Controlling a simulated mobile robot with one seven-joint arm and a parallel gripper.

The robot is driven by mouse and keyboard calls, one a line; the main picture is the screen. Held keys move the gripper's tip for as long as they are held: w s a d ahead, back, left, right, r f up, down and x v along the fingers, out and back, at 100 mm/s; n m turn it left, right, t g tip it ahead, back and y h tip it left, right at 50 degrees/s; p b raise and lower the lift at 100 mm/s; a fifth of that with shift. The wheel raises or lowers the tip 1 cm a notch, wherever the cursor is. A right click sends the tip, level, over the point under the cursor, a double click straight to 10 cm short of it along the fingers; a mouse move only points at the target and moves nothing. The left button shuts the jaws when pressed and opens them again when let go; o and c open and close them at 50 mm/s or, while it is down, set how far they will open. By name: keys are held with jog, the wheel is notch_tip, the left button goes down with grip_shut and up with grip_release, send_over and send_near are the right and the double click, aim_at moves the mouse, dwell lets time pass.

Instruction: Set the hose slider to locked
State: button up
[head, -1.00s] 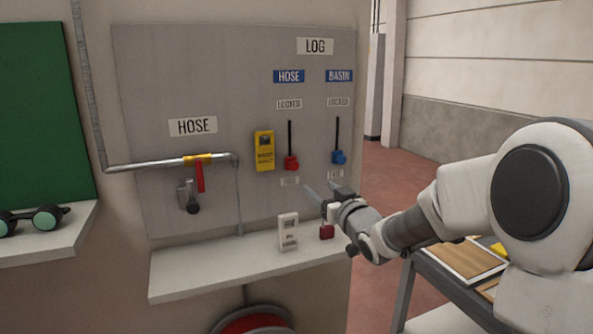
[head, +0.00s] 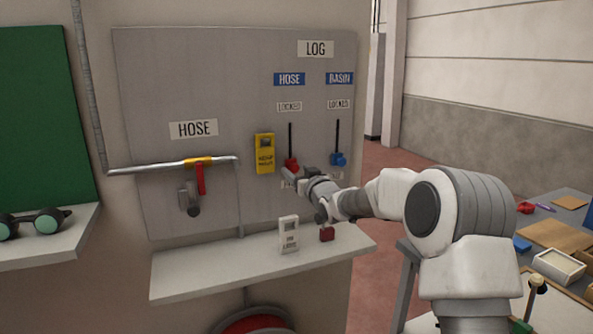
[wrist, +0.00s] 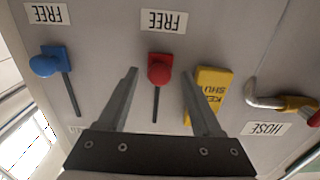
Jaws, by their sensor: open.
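The red hose slider (head: 290,165) sits at the low end of its dark vertical slot on the grey panel (head: 215,80), under the blue HOSE label (head: 289,79). A LOCKED plate (head: 289,106) is above the slot. In the wrist view, which is upside down, the red knob (wrist: 159,70) is by a FREE plate (wrist: 163,20). My gripper (wrist: 160,85) is open, with one finger on each side of the knob and slot. It shows in the head view (head: 292,175) close to the knob, partly covering the lower plate. Contact with the knob cannot be told.
The blue basin slider (head: 338,159) is low in its slot to the right. A yellow tag (head: 264,153) hangs close on the left. A shelf (head: 200,275) below holds a white device (head: 289,234) and a red padlock (head: 327,234). A red-handled pipe valve (head: 201,178) is further left.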

jog(key=shift+w+a, duration=0.2)
jog(key=shift+w, duration=0.25)
grip_shut()
dwell(1.2)
